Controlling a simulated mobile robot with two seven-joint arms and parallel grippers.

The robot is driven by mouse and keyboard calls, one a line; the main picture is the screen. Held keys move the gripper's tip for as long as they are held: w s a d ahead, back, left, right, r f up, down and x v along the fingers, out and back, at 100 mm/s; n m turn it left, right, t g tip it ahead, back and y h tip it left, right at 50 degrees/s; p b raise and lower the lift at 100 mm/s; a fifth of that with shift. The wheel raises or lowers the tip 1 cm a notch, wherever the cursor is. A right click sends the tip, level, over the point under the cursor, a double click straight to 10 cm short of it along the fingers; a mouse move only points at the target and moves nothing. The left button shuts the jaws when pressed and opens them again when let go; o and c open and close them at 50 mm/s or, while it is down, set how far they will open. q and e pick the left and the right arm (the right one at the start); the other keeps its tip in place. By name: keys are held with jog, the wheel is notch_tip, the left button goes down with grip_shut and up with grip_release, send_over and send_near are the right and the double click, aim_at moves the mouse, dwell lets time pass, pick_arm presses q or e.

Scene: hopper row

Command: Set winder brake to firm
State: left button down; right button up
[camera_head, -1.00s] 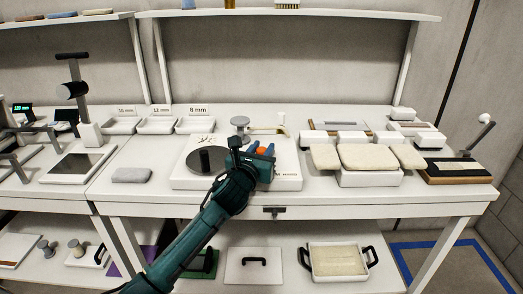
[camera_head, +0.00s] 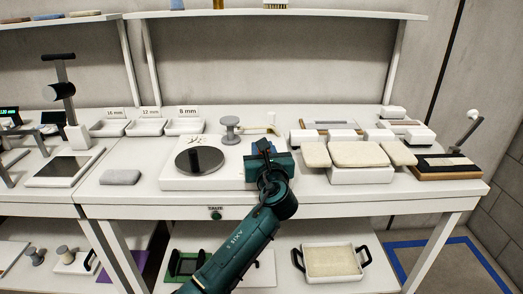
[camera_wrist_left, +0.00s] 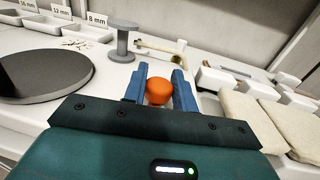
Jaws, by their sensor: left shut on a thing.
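The winder is a white base (camera_head: 178,183) on the middle table, with a dark round disc (camera_head: 200,160) at its left and a grey spool (camera_head: 230,127) behind; the spool also shows in the left wrist view (camera_wrist_left: 123,40). My left gripper (camera_head: 266,148) is over the right part of the base. In the left wrist view its blue fingers (camera_wrist_left: 160,80) are shut on an orange knob (camera_wrist_left: 158,92), one on each side. What the knob is mounted on is hidden by the gripper, and I see no brake marking. My right gripper is not in view.
Labelled white trays (camera_head: 185,127) stand behind left. A grey pad (camera_head: 120,177) lies left of the winder. Cream padded blocks (camera_head: 358,154) stand close on the right. A round green-centred button (camera_head: 216,214) is on the table's front edge. A shelf (camera_head: 290,14) runs above.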

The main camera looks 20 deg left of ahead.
pick_arm(q)
jog(key=shift+f, duration=0.1)
jog(key=c, duration=1.1)
grip_release()
jog(key=shift+c, duration=0.2)
jog(key=shift+s, duration=0.1)
jog(key=v, duration=1.3)
jog(key=shift+s, duration=0.1)
